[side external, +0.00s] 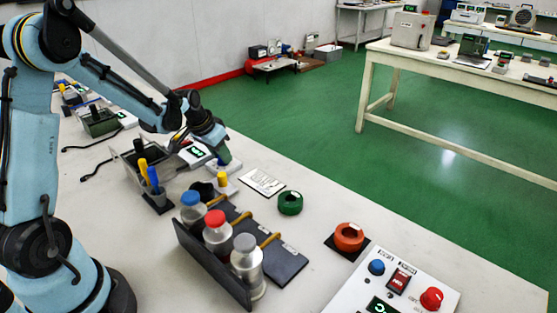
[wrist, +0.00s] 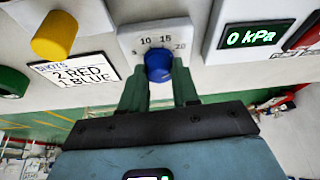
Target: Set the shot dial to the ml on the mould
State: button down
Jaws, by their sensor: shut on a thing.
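In the wrist view a blue shot dial (wrist: 158,65) sits on a white plate (wrist: 127,38) with a scale reading 5, 10, 15 and 20. My gripper (wrist: 159,76) has its green fingers shut on either side of the dial. I cannot make out a pointer on the dial. In the side view my gripper (side external: 222,156) reaches down at the far part of the bench and hides the dial. A white card (wrist: 72,73) reads 2 RED, 1 BLUE; it also lies flat in the side view (side external: 262,182). I cannot tell which thing is the mould, and I read no ml marking.
A yellow cylinder (wrist: 55,35) stands left of the dial, and a display (wrist: 252,37) reading 0 kPa is to its right. A green ring (side external: 290,203), an orange ring (side external: 349,236), a rack of lidded bottles (side external: 217,236) and a control panel (side external: 348,296) are nearer on the bench.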

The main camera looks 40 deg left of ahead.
dwell(0.5)
jog(key=c, duration=0.8)
grip_release()
jog(key=v, duration=1.2)
jog(key=shift+r, duration=0.1)
jog(key=s+d+t, duration=0.1)
jog(key=s+d, duration=0.2)
jog(key=d, duration=0.2)
jog(key=s+d, duration=0.3)
jog(key=d, duration=0.3)
jog(key=s+d+t, duration=0.1)
jog(key=s+d, duration=0.2)
jog(key=d, duration=0.3)
jog(key=shift+s+d+r+m+t, duration=0.1)
jog(key=shift+s+m+t, duration=0.2)
jog(key=shift+m, duration=0.1)
